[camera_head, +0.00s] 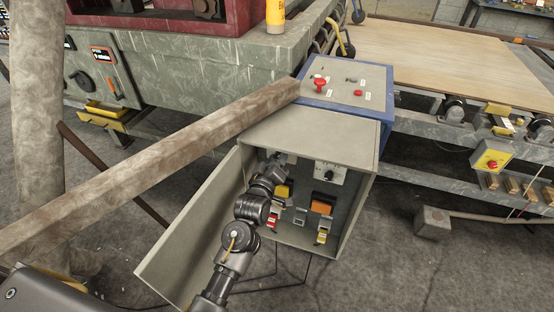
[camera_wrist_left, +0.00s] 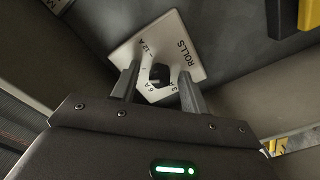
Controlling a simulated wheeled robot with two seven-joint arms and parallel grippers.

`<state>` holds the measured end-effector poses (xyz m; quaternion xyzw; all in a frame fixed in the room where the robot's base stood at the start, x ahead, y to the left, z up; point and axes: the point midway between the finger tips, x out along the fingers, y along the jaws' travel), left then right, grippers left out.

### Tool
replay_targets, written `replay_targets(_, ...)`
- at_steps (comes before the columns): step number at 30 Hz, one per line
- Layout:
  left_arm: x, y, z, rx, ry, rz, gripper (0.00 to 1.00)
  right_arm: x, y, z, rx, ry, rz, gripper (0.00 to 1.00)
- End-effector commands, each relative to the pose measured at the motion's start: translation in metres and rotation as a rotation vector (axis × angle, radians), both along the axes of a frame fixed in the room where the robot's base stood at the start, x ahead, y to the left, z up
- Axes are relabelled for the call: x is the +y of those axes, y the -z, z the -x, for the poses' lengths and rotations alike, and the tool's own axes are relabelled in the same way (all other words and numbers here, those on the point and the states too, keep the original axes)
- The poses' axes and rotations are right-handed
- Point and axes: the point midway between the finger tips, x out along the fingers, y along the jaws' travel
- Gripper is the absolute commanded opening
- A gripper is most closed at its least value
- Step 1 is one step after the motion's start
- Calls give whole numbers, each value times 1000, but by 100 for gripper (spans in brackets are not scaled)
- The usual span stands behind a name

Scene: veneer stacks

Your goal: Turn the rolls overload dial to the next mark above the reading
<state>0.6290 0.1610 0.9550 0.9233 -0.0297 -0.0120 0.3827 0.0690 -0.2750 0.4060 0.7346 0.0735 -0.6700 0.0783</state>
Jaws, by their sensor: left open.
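The rolls overload dial is a small black knob (camera_wrist_left: 159,75) on a white plate (camera_wrist_left: 183,47) lettered ROLLS, seen in the left wrist view. Marks such as 6 A and 12 A show around it; a finger and the knob hide others. I cannot tell which mark the knob points at. My left gripper (camera_wrist_left: 157,82) is open, with one finger on each side of the knob and gaps showing. In the head view my left gripper (camera_head: 276,162) reaches into the upper left of the open grey cabinet (camera_head: 364,165), largely hiding this dial. My right gripper is not in view.
The cabinet door (camera_head: 195,232) hangs open at left. A second white dial plate (camera_head: 330,172) is at the upper right inside, above an orange-topped device (camera_head: 322,203). A brown beam (camera_head: 170,160) crosses close above the door. A blue control box (camera_head: 345,88) stands behind.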

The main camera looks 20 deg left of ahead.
Motion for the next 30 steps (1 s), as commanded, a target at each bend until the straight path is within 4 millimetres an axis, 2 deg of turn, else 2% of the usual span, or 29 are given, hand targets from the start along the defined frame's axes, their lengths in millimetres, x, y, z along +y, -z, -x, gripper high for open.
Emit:
replay_targets(5, 1, 2, 12, 1, 0, 0, 45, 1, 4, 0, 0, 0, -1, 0)
replay_targets(18, 6, 3, 93, 1, 0, 0, 45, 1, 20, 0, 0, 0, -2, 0)
replay_targets(24, 7, 0, 107, -1, -1, 0, 45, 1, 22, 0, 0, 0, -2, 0)
replay_targets(30, 7, 0, 108, 0, 0, 0, 45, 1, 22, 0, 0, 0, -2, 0)
